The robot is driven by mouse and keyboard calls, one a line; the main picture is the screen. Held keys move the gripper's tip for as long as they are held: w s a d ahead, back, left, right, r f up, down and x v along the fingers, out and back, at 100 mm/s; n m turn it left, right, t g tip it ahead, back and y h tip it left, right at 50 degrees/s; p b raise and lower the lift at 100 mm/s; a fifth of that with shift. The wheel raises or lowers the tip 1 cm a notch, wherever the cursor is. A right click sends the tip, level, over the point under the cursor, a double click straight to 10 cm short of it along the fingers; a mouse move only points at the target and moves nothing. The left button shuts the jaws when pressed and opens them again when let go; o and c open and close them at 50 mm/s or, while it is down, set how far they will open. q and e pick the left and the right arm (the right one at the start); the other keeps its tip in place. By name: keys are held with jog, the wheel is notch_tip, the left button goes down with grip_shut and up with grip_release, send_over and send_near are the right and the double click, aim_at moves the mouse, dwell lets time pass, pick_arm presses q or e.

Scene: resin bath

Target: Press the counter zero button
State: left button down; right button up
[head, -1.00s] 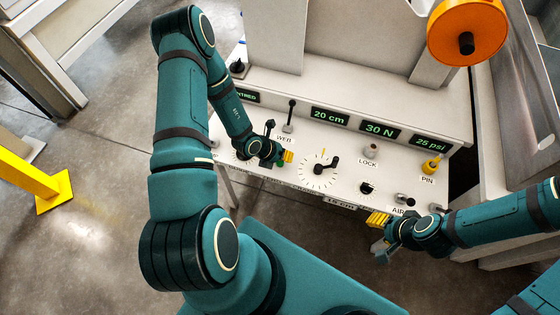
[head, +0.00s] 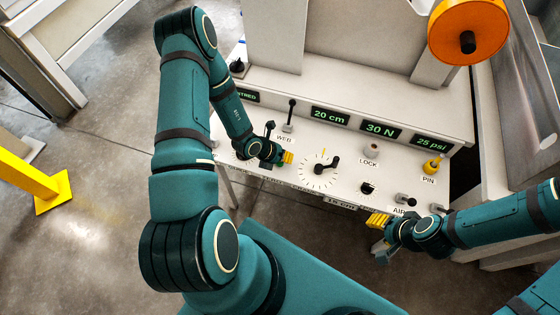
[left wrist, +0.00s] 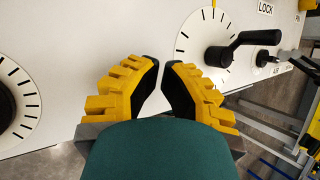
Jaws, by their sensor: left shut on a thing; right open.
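The white control panel (head: 240,178) fills the middle of the head view. I cannot make out a counter zero button; the small front-edge labels are too small to read. My left gripper (head: 288,157) is low over the panel, between the WEB lever and the round dial (head: 319,170). In the left wrist view its yellow-padded fingers (left wrist: 162,68) come close together at the tips. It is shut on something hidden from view. My right gripper (head: 377,236) is open and empty at the panel's front right edge, near the AIR label.
The WEB lever (head: 291,115) stands upright behind my left gripper. Displays (head: 380,129) read 20 cm, 30 N and 25 psi. The LOCK knob (head: 371,151) and yellow PIN knob (head: 432,165) are at right. A dark-centred dial (left wrist: 14,108) is left of my left fingers.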

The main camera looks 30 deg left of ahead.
pick_arm(q)
jog(key=shift+f+b, duration=0.45)
jog(key=shift+f, duration=0.15)
dwell(0.5)
dwell(0.6)
jog(key=shift+r+p, duration=0.75)
jog(key=shift+r, duration=0.25)
jog(key=shift+r, duration=0.1)
notch_tip(320, 180, up, 5)
jog(key=p, duration=0.3)
dwell(0.3)
